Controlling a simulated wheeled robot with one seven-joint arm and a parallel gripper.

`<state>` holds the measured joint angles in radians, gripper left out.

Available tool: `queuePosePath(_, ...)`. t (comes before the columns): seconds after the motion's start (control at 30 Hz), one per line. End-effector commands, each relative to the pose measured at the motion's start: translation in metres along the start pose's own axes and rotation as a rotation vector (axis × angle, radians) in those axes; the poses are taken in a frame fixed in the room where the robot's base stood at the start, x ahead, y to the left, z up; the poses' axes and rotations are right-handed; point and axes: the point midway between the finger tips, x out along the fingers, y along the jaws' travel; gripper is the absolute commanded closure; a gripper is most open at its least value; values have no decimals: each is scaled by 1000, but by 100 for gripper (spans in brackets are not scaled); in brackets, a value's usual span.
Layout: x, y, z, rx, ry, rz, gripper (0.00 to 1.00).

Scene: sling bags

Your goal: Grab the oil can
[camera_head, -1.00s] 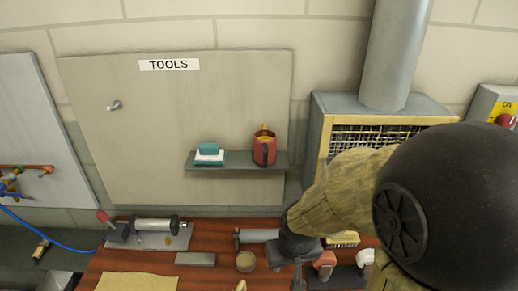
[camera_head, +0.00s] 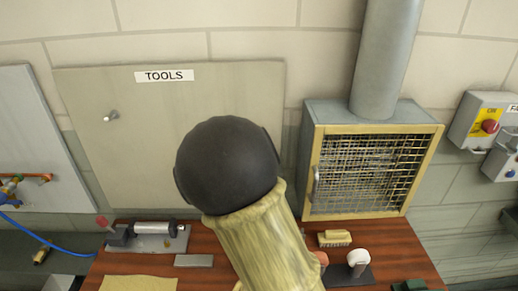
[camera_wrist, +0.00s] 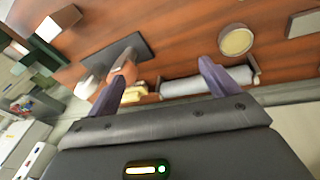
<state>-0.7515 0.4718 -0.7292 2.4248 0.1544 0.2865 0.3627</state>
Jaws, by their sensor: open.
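My gripper (camera_wrist: 160,82) is open, with nothing held between its fingers in the wrist view. In the head view it is hidden behind my arm. I cannot clearly pick out an oil can now. A red vessel with a dark handle, seen earlier on the wall shelf, is hidden behind my arm. On the wooden bench (camera_head: 220,240), an orange-red object (camera_head: 322,258) and a white-topped object (camera_head: 357,259) stand at a dark plate. They also show in the wrist view, the orange-red one (camera_wrist: 125,75) beside the left finger.
A yellow-framed mesh cage (camera_head: 372,170) stands behind the bench, with a brush (camera_head: 335,239) before it. A clamp device (camera_head: 147,236) and a grey block (camera_head: 194,260) lie left. The wrist view shows a round tin (camera_wrist: 236,40) and a grey cylinder (camera_wrist: 190,86) on the bench.

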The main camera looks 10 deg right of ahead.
Motion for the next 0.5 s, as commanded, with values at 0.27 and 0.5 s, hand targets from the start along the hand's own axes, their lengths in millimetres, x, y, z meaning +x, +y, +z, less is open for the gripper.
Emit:
queuePosePath(0.27,-35,-8,-39,116,219,146,13)
queuePosePath(0.5,-104,-31,-75,208,513,169,13)
